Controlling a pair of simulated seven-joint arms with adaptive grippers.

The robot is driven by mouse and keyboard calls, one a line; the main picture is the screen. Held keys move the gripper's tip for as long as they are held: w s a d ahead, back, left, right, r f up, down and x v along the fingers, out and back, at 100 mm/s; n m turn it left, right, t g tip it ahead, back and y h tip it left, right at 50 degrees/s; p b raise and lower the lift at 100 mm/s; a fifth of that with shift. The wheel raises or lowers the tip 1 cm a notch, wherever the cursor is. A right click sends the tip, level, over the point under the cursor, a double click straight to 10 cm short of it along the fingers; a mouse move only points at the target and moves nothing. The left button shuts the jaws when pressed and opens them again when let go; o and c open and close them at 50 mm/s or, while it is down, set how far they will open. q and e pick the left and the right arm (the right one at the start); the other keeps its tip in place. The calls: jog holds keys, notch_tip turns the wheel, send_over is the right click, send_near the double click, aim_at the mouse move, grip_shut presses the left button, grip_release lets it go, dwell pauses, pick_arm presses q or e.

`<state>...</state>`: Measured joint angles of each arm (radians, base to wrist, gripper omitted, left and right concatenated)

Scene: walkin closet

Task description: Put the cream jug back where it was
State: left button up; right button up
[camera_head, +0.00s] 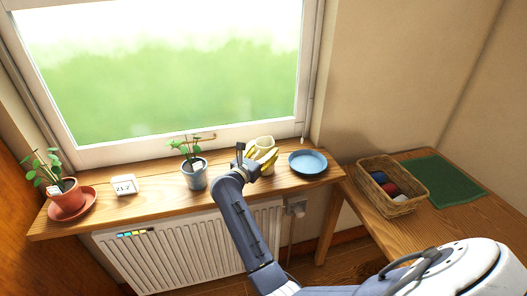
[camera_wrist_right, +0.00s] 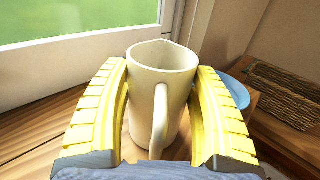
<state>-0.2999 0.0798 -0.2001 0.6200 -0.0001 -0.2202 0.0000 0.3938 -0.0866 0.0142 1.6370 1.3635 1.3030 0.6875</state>
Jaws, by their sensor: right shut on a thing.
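The cream jug (camera_head: 264,143) is upright at the windowsill shelf, between the grey plant pot and the blue plate. My right gripper (camera_head: 258,158) is shut on it. In the right wrist view the cream jug (camera_wrist_right: 163,72) stands between the two yellow fingers of the right gripper (camera_wrist_right: 162,110), one on each side, with its handle facing the camera. The jug's base is partly hidden, and I cannot tell whether it touches the wood. My left gripper is not in view.
On the wooden sill (camera_head: 150,207) are a terracotta plant pot (camera_head: 68,197) on a saucer, a white block (camera_head: 124,186), a grey plant pot (camera_head: 194,175) and a blue plate (camera_head: 307,162). A basket (camera_head: 393,187) and green mat (camera_head: 443,180) are on the right table.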

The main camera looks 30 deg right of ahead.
jog(key=shift+f, duration=0.1)
jog(key=o, duration=1.6)
jog(key=shift+c, duration=0.2)
jog(key=shift+v, duration=2.75)
